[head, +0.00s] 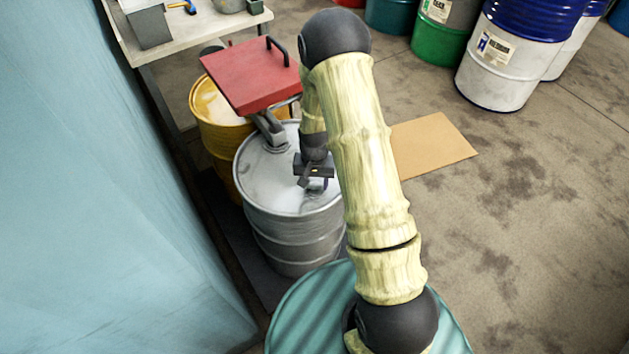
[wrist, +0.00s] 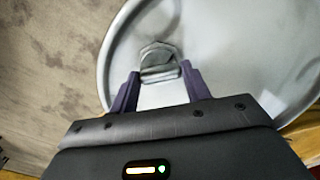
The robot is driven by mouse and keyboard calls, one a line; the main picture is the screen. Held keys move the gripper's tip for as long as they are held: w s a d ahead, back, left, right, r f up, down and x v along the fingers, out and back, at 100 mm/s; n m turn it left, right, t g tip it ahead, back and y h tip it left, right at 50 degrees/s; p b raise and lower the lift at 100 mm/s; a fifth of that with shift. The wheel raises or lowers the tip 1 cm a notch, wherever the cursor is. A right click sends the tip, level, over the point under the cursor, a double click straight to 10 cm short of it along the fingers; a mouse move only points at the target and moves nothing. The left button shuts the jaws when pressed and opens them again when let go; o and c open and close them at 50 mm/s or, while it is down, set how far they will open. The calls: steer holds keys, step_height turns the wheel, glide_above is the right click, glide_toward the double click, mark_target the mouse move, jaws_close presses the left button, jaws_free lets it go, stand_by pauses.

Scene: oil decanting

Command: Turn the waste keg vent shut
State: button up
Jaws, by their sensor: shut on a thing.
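The waste keg is most likely the grey metal drum (head: 275,225), standing upright in the middle of the head view. Its pale round top also fills much of the wrist view (wrist: 230,60). The vent (wrist: 160,58) is a small grey metal fitting with a hex-shaped part, on the drum top near the rim. My gripper (wrist: 160,88) has one dark finger on each side of the vent and is shut on it. In the head view my gripper (head: 313,182) is low over the right part of the drum top, and the vent is hidden there.
A red square lid (head: 245,75) with a dark handle is raised beside the grey drum, above a yellow drum (head: 212,115). A workbench (head: 190,28) stands at the back left. A tan board (head: 433,145) lies on open floor; several drums stand at the back right.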

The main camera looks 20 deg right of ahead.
mark_target(315, 184)
steer(key=m+p, duration=0.1)
steer(key=m, duration=0.4)
steer(key=shift+m, duration=0.3)
steer(key=shift+m+p, duration=0.55)
steer(key=shift+m, duration=1.75)
steer(key=o, duration=1)
steer(key=shift+r, duration=0.1)
step_height(315, 184, up, 17)
steer(key=shift+p, duration=0.35)
